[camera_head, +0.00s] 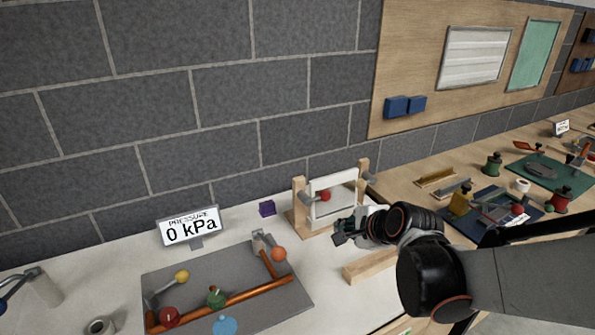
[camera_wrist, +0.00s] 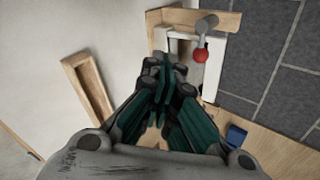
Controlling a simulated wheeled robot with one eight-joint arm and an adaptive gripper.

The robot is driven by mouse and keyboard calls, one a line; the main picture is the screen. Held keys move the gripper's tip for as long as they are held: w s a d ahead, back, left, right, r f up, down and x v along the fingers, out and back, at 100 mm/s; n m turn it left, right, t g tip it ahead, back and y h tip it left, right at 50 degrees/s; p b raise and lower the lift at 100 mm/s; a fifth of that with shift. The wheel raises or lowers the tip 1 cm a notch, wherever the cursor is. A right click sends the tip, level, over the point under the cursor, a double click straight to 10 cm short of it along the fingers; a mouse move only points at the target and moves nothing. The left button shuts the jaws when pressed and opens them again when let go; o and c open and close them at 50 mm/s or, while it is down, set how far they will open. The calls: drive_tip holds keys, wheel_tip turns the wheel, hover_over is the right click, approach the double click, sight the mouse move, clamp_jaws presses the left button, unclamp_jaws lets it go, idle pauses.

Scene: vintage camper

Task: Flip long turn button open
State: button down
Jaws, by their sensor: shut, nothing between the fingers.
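A white panel (camera_head: 345,203) stands upright in a wooden frame (camera_head: 297,219) at the back of the white bench. A grey turn button with a red knob (camera_head: 326,195) is at the frame's left post, and its knob overlaps the panel's outline. In the wrist view, the grey turn button (camera_wrist: 207,26) shows at the top with its red knob (camera_wrist: 200,56) over the white panel (camera_wrist: 213,76). My gripper (camera_head: 341,233) is shut and empty, in front of the panel and below and right of the knob. In the wrist view, my fingertips (camera_wrist: 162,68) sit left of the knob, apart from it.
A grey board (camera_head: 240,312) with copper pipes and coloured knobs is at the left. A brick wall closes the back.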

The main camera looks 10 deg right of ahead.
drive_tip(key=w+d+f+m+t, duration=0.2)
drive_tip(key=w+f+m, duration=0.4)
drive_tip(key=m, duration=0.6)
drive_tip(key=shift+w+d+f+m+p, duration=0.4)
drive_tip(key=shift+w+d, duration=0.1)
drive_tip(key=shift+d, duration=0.4)
drive_tip(key=b+x, duration=0.2)
drive_tip(key=x, duration=0.8)
drive_tip(key=shift+a, duration=0.15)
drive_tip(key=r, duration=0.2)
drive_tip(key=a+r, duration=0.1)
drive_tip(key=r, duration=0.1)
drive_tip(key=shift+w, duration=0.3)
drive_tip(key=shift+d, duration=0.15)
